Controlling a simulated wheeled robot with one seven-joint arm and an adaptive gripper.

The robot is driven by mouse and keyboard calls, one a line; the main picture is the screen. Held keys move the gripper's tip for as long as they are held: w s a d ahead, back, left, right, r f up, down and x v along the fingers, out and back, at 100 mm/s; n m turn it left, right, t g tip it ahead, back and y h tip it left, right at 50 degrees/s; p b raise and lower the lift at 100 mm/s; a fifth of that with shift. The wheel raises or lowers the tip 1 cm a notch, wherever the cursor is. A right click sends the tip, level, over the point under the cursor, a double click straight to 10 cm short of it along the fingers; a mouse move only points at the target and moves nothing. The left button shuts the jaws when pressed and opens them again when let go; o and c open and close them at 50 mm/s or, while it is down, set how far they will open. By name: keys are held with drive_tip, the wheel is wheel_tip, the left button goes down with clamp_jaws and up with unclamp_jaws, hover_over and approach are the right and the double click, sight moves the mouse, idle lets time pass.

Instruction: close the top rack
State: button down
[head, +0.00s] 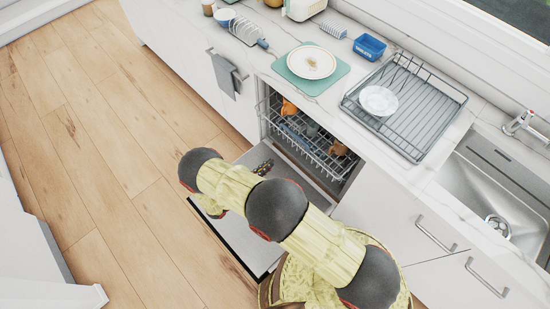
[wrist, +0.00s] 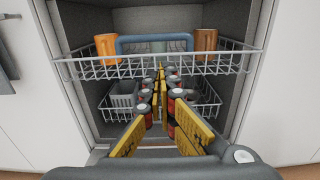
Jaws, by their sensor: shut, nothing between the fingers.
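The dishwasher's top rack (head: 312,137) is a grey wire basket, slid partly out over the lowered door (head: 232,232). In the wrist view the top rack (wrist: 100,68) spans the upper middle, with an orange cup (wrist: 107,47) at left, a brown-orange cup (wrist: 205,42) at right and a blue item (wrist: 155,40) between them. My gripper (wrist: 160,72) is shut and empty. Its yellow and dark fingers point toward the rack front; I cannot tell whether they touch it. In the head view my gripper (head: 263,167) shows over the door, mostly hidden behind my arm.
A lower rack (wrist: 205,108) with a grey utensil basket (wrist: 123,96) sits inside the dishwasher. The counter above holds a drying rack (head: 418,120) with a white plate, a green mat (head: 296,75) and a sink (head: 490,185). Wooden floor (head: 100,130) lies clear at left.

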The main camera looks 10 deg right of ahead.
drive_tip(key=b, duration=0.1)
approach(310, 129)
drive_tip(key=v, duration=0.3)
drive_tip(key=shift+s+f, duration=0.15)
drive_tip(key=b+x, duration=0.3)
drive_tip(key=x, duration=1.1)
drive_tip(key=shift+d, duration=0.15)
drive_tip(key=shift+w+d, duration=0.1)
drive_tip(key=shift+w, duration=0.15)
